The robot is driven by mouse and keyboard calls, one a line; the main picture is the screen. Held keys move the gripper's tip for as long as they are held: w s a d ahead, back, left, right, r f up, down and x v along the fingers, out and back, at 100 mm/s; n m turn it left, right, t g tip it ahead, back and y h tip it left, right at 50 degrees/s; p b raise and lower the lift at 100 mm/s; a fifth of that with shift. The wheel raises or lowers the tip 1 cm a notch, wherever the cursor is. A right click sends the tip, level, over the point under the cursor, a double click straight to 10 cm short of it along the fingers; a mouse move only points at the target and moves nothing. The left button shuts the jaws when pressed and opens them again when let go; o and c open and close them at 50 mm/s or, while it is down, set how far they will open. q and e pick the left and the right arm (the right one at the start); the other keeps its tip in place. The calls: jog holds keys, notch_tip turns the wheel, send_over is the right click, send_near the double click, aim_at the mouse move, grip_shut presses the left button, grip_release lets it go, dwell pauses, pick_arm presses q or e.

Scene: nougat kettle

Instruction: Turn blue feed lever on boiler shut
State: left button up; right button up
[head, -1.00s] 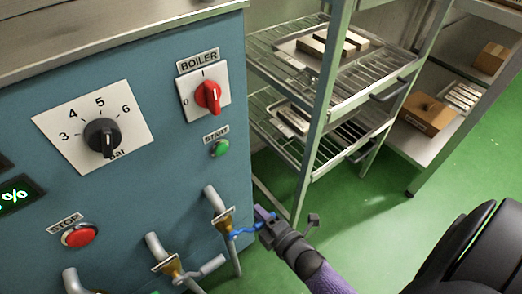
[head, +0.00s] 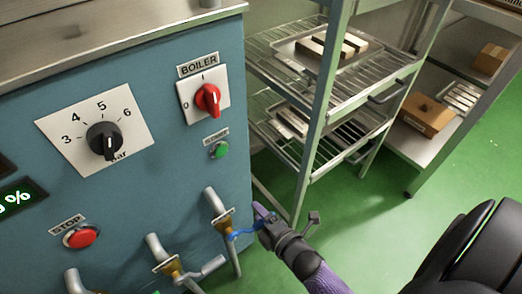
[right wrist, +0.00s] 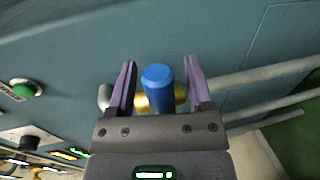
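The blue feed lever (head: 242,233) sits on a brass valve (head: 224,222) in a grey pipe at the lower right of the boiler front. It points right, away from the valve. My right gripper (head: 264,217) is at the lever's outer end. In the right wrist view the blue lever (right wrist: 157,90) stands between the two purple fingers of my right gripper (right wrist: 162,75), with a gap on both sides. The brass valve body (right wrist: 150,102) shows behind it, partly hidden by the lever. My left gripper is not in view.
The blue boiler panel (head: 150,185) carries a red BOILER switch (head: 208,98), a pressure dial (head: 104,139), a green button (head: 220,150) and a red STOP button (head: 82,237). Another valve (head: 170,268) is left of the lever. A wire rack (head: 325,110) stands behind; green floor (head: 400,235) is open at right.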

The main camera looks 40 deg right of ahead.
jog(key=shift+s, duration=0.1)
jog(key=s+r+p, duration=0.2)
jog(key=s+p, duration=0.1)
jog(key=s, duration=0.6)
jog(key=shift+s+d, duration=0.15)
jog(key=shift+s, duration=0.1)
